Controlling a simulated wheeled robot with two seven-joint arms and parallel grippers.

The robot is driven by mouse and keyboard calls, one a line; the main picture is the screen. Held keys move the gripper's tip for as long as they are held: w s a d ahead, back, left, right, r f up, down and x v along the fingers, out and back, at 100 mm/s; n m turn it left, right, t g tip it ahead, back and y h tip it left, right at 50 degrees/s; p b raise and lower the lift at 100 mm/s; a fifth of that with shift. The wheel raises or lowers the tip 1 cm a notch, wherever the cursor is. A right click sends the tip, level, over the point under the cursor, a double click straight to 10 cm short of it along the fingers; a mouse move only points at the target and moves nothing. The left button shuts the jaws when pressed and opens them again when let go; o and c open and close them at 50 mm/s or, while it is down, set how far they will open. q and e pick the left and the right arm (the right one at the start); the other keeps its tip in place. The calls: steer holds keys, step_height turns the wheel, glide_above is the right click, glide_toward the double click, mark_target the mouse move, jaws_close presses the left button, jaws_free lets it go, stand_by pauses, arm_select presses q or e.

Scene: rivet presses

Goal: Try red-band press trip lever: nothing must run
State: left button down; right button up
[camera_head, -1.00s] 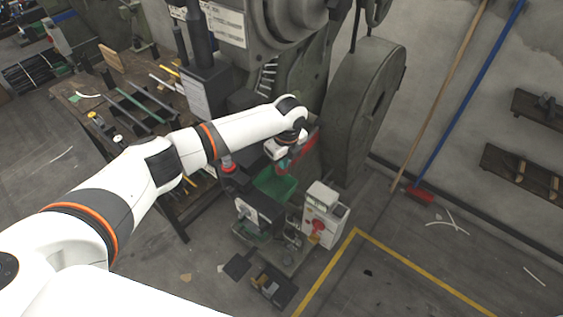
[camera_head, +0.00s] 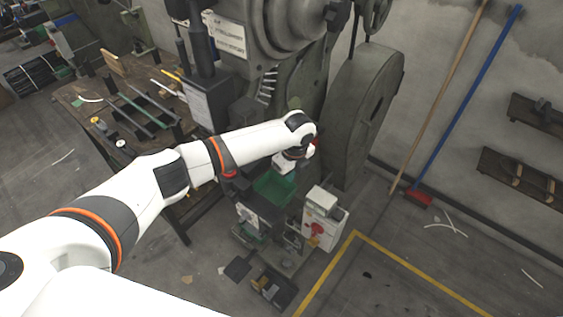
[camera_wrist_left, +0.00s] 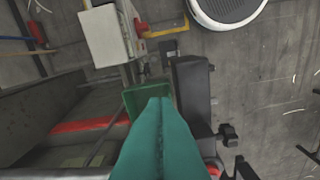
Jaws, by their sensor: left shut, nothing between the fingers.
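A large dark green press (camera_head: 300,75) with a big flywheel (camera_head: 362,110) stands at the back in the head view. A red band (camera_wrist_left: 85,126) crosses a machine part at the left of the wrist view; my arm hides most of the red in the head view. My left gripper (camera_wrist_left: 160,103) has its teal fingers together, shut and empty, pointing in beside the press. In the head view the hand is low at the press's front, its fingertips hidden. I cannot pick out the trip lever for certain. My right gripper is not in view.
A white control box (camera_head: 322,222) with a red knob stands right of a green tray (camera_head: 270,188). A workbench (camera_head: 110,125) with bars lies left. A broom (camera_head: 440,150) leans on the wall. Open floor with a yellow line (camera_head: 400,263) lies at the right.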

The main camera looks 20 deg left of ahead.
arm_select(q)
step_height(320, 180, up, 12)
steer(key=d+b, duration=0.1)
steer(key=b, duration=0.1)
steer(key=shift+s+b, duration=0.3)
steer(key=shift+b, duration=0.1)
